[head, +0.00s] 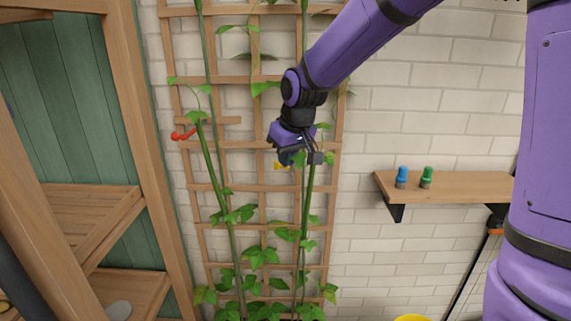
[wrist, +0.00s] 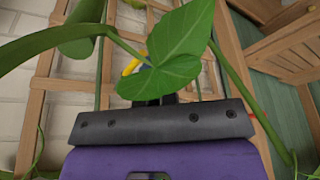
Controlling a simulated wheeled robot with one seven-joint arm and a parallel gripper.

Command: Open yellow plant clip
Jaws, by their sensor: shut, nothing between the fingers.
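The yellow plant clip (head: 278,165) shows as a small yellow patch beside my gripper (head: 300,158), in front of the wooden trellis (head: 262,187). Most of the clip is hidden, so I cannot tell whether it is open. In the wrist view, a yellow curved piece of the clip (wrist: 132,66) shows behind a large green leaf (wrist: 172,62), just beyond my gripper (wrist: 176,97). The leaf covers much of the fingertips. My gripper is shut and holds nothing, close to the right-hand plant stem (head: 306,205).
A red clip (head: 183,135) is on the left side of the trellis, near the left stem (head: 213,165). A wall shelf (head: 455,188) at the right bears a blue item (head: 402,177) and a green item (head: 426,177). Wooden shelving (head: 90,215) stands at the left. Leaves crowd the lower trellis.

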